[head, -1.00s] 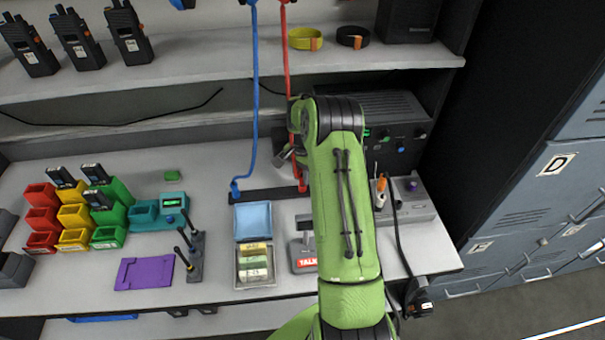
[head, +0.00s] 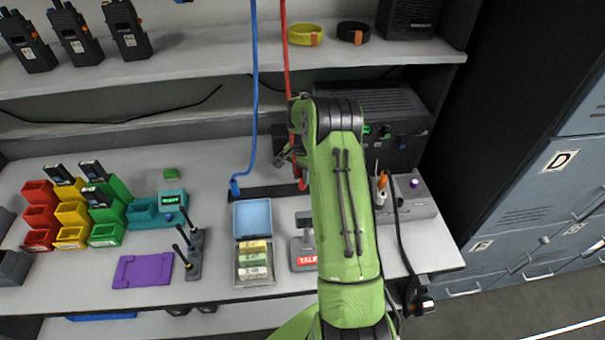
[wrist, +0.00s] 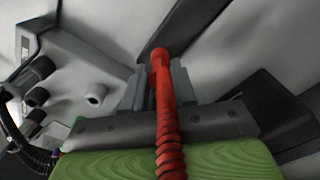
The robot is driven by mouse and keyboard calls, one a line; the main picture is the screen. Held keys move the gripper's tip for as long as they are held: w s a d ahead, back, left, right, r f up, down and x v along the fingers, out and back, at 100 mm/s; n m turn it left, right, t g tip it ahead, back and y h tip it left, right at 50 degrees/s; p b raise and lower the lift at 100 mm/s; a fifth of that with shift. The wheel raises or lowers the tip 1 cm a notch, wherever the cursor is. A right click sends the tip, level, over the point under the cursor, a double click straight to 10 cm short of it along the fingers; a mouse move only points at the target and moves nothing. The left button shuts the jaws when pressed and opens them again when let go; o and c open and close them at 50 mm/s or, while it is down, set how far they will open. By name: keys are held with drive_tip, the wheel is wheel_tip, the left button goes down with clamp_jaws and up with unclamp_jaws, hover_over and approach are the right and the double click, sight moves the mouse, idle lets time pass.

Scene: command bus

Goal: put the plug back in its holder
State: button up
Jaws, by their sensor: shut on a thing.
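A red plug (wrist: 160,75) on a coiled red cord (wrist: 167,130) is between the fingers of my gripper (wrist: 158,88) in the wrist view. My gripper is shut on it. In the head view the red plug (head: 302,184) shows low beside my green arm, close to the right part of the black holder strip (head: 265,193). I cannot tell whether it touches the strip. My arm hides much of my gripper and part of the red cord there. A blue plug (head: 235,188) on a blue cord stands at the strip's left end.
A grey box with a blue lid (head: 253,219) and a TALK stand (head: 303,253) are in front of the strip. A black radio unit (head: 385,125) is behind my arm. A grey pen holder (head: 412,205) is at right. Coloured bins (head: 72,215) are at left.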

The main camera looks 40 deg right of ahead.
drive_tip(key=o, duration=0.9)
wheel_tip(320, 180, up, 8)
drive_tip(key=p, duration=0.5)
drive_tip(key=shift+r, duration=0.1)
drive_tip(key=shift+s, duration=0.1)
